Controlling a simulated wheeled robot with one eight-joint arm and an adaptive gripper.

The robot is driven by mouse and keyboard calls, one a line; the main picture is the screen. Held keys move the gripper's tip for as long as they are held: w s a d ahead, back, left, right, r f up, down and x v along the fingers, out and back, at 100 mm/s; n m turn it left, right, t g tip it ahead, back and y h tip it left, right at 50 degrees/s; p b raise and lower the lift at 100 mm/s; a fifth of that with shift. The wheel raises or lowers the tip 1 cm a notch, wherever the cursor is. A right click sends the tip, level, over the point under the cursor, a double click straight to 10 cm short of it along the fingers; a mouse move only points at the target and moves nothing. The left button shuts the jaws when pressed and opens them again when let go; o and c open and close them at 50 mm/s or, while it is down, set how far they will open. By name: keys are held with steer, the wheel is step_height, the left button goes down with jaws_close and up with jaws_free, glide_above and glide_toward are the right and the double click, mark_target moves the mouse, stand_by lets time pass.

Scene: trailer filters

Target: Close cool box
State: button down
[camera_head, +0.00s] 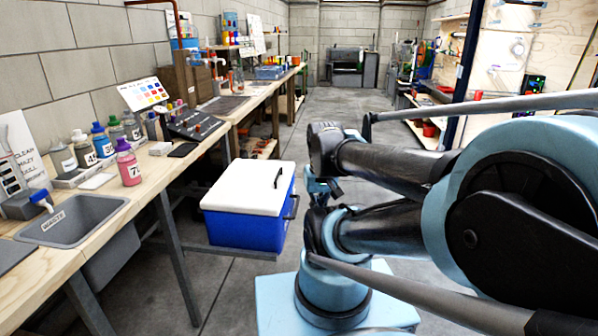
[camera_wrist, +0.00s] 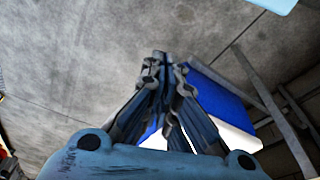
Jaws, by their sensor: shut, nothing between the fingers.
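The cool box (camera_head: 245,230) is blue with a white lid (camera_head: 245,185) and stands on a low support beside the left workbench. The lid lies flat on the body and I see no gap. A black handle (camera_head: 278,178) is on top and another (camera_head: 292,207) is on the right side. My gripper (camera_head: 320,187) is just right of the box, partly hidden by my arm. In the wrist view my gripper (camera_wrist: 160,56) is shut and empty, with the blue box wall (camera_wrist: 222,82) and white lid (camera_wrist: 236,136) to its right, partly behind the fingers.
A long wooden workbench (camera_head: 100,215) with a sink (camera_head: 75,218), bottles and a control panel (camera_head: 195,125) runs along the left wall. Metal bench legs (camera_head: 172,245) stand close to the box. Shelving is on the right. The concrete aisle (camera_head: 345,105) between is clear.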

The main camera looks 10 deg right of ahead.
steer(key=shift+w, duration=0.15)
steer(key=w+r+m+y, duration=0.25)
steer(key=w+m, duration=0.35)
steer(key=w, duration=0.3)
steer(key=w+r+m+y, duration=0.2)
steer(key=w+r+m, duration=0.25)
steer(key=w, duration=0.45)
steer(key=w+d+f+m+y, duration=0.2)
steer(key=w+d+f+m, duration=0.3)
steer(key=w, duration=0.4)
steer(key=w+d+f+m+y, duration=0.2)
steer(key=w+d+f+m, duration=0.1)
steer(key=w+d+m, duration=0.45)
steer(key=w+a+f+n, duration=0.1)
steer(key=w+a+f, duration=0.4)
steer(key=a, duration=0.5)
steer(key=shift+w+f+t, duration=0.25)
steer(key=shift+f+t, duration=0.05)
steer(key=shift+f, duration=0.8)
